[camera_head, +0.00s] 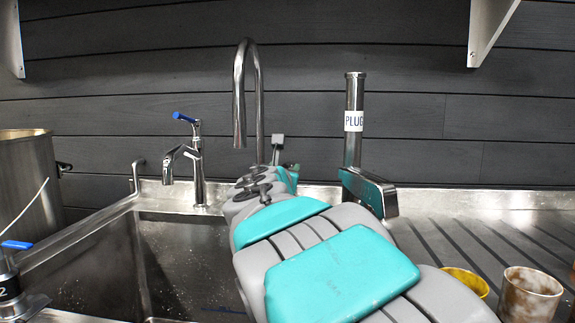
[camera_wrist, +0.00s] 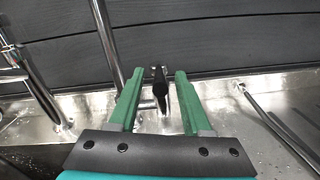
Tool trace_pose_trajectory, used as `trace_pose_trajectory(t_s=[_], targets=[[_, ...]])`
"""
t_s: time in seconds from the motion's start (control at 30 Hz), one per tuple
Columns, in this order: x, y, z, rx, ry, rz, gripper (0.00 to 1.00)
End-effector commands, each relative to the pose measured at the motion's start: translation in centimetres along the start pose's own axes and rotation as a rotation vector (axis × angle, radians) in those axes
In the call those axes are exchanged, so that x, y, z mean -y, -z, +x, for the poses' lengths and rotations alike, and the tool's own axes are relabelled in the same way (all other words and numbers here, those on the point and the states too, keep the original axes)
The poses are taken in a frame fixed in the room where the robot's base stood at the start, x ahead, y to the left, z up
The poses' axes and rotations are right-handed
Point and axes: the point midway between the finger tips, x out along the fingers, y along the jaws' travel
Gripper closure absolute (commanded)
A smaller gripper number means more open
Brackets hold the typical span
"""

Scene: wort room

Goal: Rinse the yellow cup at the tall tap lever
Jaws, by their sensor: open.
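The yellow cup (camera_head: 466,281) stands on the ribbed drainer at the lower right in the head view, partly hidden by my arm. The tall tap (camera_head: 246,95) has a high curved metal spout at the back of the sink. A small grey lever end (camera_head: 278,140) shows just right of its spout, beyond my arm. In the wrist view my gripper (camera_wrist: 160,73) is open and holds nothing. A dark-ended metal lever (camera_wrist: 160,88) appears between its two green fingers, with gaps on both sides; contact is not visible. The gripper is mostly hidden in the head view.
A stained white-brown cup (camera_head: 529,294) stands right of the yellow cup. A standpipe marked PLUG (camera_head: 354,118) rises right of my arm. A shorter blue-handled tap (camera_head: 195,165) is at left above the sink basin (camera_head: 185,265). A metal pot (camera_head: 28,185) stands far left.

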Motion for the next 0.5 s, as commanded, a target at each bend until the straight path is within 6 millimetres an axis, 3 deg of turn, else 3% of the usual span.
trace_pose_trajectory(t_s=[0.2,0.5], targets=[[-0.1,0.0,2.3,-0.001,-0.002,0.002,0.51],[0.0,0.0,3.0,0.000,-0.001,0.002,0.51]])
